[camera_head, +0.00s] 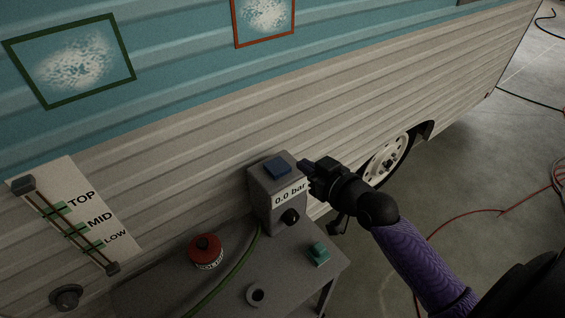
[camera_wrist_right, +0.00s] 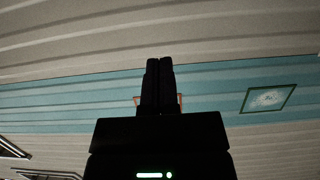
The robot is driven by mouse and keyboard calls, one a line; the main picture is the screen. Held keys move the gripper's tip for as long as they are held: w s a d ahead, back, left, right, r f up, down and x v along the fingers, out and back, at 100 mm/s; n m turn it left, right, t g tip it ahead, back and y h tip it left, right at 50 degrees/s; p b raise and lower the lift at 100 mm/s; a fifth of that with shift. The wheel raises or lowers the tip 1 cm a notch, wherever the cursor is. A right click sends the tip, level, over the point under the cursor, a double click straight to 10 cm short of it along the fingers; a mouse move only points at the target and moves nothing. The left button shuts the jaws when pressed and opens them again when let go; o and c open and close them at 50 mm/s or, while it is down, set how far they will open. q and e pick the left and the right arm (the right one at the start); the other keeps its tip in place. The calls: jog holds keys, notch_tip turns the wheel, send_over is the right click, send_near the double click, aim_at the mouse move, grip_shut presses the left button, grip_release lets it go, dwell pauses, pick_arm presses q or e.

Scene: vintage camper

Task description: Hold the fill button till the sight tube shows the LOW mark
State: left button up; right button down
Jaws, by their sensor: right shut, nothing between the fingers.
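The sight tube (camera_head: 68,228) is mounted slantwise on a white panel (camera_head: 110,215) on the camper wall at the left, with green marks beside the words TOP, MID and LOW. I cannot make out a liquid level in it. A blue button (camera_head: 277,166) sits on top of a grey box (camera_head: 262,196) whose display reads 0.0 bar. No label shows which button is the fill button. My right gripper (camera_head: 303,165) is shut and empty, its tips just right of the blue button; I cannot tell whether they touch the box. The shut fingers also show in the right wrist view (camera_wrist_right: 159,62).
A red mushroom button (camera_head: 205,249), a teal button (camera_head: 319,252) and a dark round fitting (camera_head: 256,294) are on the grey bench (camera_head: 285,270). A green hose (camera_head: 238,268) crosses it. The camper wall (camera_head: 190,150) stands behind. Open floor with hoses lies right.

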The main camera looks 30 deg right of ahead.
jog(key=b, duration=0.3)
send_over(282, 171)
jog(key=f, duration=0.3)
jog(key=shift+w, duration=0.3)
notch_tip(282, 171, down, 3)
jog(key=shift+s+d+f+b, duration=0.1)
jog(key=shift+b, duration=0.75)
pick_arm(q)
jog(key=shift+g, duration=0.3)
jog(key=f, duration=0.1)
jog(key=s+a+f, duration=0.1)
jog(key=f, duration=0.1)
jog(key=s+a+f, duration=0.1)
jog(key=f, duration=0.1)
jog(key=shift+s, duration=0.25)
pick_arm(e)
jog(key=shift+f, duration=0.1)
notch_tip(282, 171, down, 2)
jog(key=shift+f+b, duration=0.1)
jog(key=shift+b, duration=0.7)
pick_arm(q)
jog(key=shift+a+f, duration=0.1)
jog(key=shift+f, duration=0.55)
pick_arm(e)
jog(key=shift+s, duration=0.2)
pick_arm(q)
jog(key=shift+w, duration=0.1)
pick_arm(e)
jog(key=shift+f, duration=0.1)
